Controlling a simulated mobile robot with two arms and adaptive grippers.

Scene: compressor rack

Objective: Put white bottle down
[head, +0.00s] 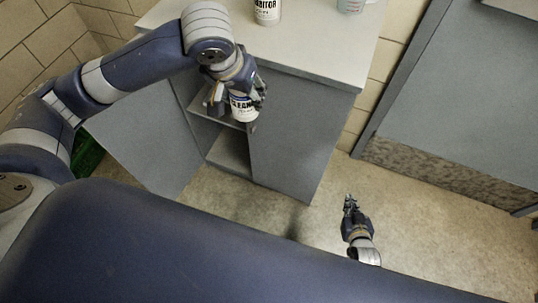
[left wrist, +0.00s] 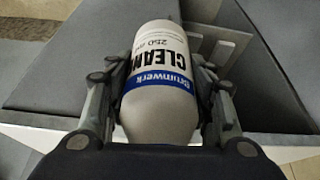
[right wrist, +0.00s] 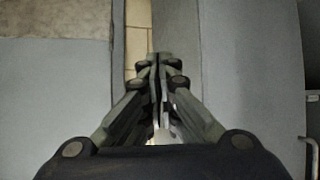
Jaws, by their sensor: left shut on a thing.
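The white bottle (head: 243,107), with a blue band and "CLEAN" lettering, is in my left gripper (head: 238,92). In the left wrist view the bottle (left wrist: 160,85) fills the space between the fingers of the left gripper (left wrist: 160,100), which are shut on its sides. In the head view it hangs in front of the open cabinet (head: 285,130), near its shelf (head: 207,112). I see nothing under the bottle in the left wrist view that it clearly touches. My right gripper (head: 350,203) is low over the floor at the right, and its fingers (right wrist: 160,65) are together and empty in the right wrist view.
The grey cabinet top (head: 300,40) holds another white bottle (head: 267,10) and a clear container (head: 351,5) at the back. An open cabinet door (head: 145,140) stands to the left. A green crate (head: 88,153) is at far left. Floor (head: 420,205) at right is clear.

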